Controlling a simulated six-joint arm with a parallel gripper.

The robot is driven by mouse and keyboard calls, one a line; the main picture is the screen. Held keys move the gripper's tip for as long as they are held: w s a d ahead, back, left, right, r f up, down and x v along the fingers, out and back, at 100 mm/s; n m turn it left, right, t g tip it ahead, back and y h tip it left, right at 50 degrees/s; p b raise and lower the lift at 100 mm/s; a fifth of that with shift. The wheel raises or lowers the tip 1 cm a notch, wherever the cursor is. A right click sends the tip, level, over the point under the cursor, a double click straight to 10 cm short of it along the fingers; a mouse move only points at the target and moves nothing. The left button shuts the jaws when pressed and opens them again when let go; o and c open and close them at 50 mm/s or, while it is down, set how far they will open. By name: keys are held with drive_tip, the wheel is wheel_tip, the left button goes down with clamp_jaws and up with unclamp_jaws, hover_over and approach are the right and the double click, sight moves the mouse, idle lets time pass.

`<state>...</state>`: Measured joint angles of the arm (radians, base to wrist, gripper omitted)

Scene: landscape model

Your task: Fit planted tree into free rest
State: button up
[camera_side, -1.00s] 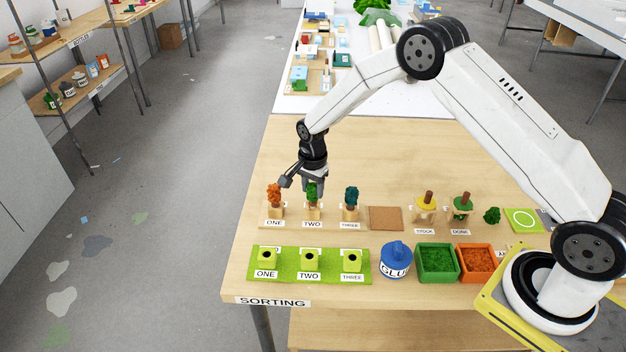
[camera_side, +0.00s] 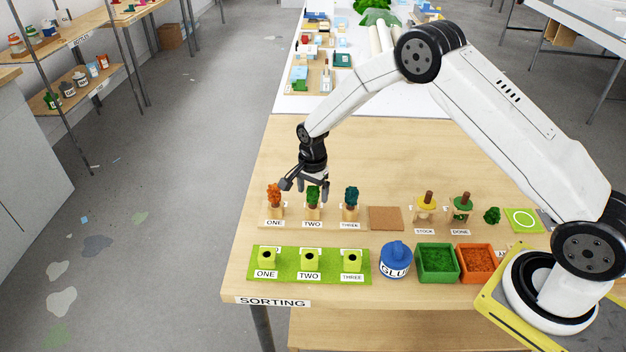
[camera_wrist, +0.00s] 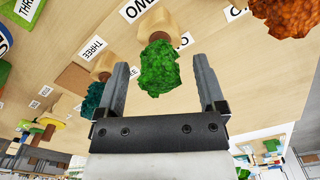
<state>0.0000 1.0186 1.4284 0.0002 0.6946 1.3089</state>
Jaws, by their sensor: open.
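My gripper (camera_side: 312,187) is open at the middle rest, labelled TWO. A green tree (camera_side: 313,195) stands upright in that rest (camera_side: 313,213). In the wrist view the green tree (camera_wrist: 158,68) shows between the two spread fingers (camera_wrist: 160,85), with a gap on each side. An orange tree (camera_side: 274,194) stands in rest ONE (camera_side: 275,212), and a dark teal tree (camera_side: 351,195) stands in rest THREE (camera_side: 350,214). In the side view my fingers partly cover the area around the green tree's top.
A green strip (camera_side: 289,275) with three holed blocks labelled ONE, TWO and THREE lies in front. To the right are a brown pad (camera_side: 386,218), a blue glue pot (camera_side: 396,262), a green bin (camera_side: 437,278), an orange bin (camera_side: 478,275), and the STOCK (camera_side: 425,215) and DONE (camera_side: 461,215) stands.

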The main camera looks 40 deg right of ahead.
drive_tip(key=shift+r, duration=0.15)
wheel_tip(320, 180, up, 7)
drive_tip(key=shift+r, duration=0.3)
idle(1.1)
drive_tip(key=shift+s+r, duration=0.2)
drive_tip(key=s+r+n+t, duration=0.1)
drive_tip(key=s+r+n, duration=0.2)
drive_tip(key=s+n, duration=0.4)
drive_tip(key=s+r+n+t, duration=0.1)
drive_tip(key=s+r+n, duration=0.3)
drive_tip(key=s, duration=1.3)
drive_tip(key=n, duration=0.4)
drive_tip(key=shift+t, duration=0.3)
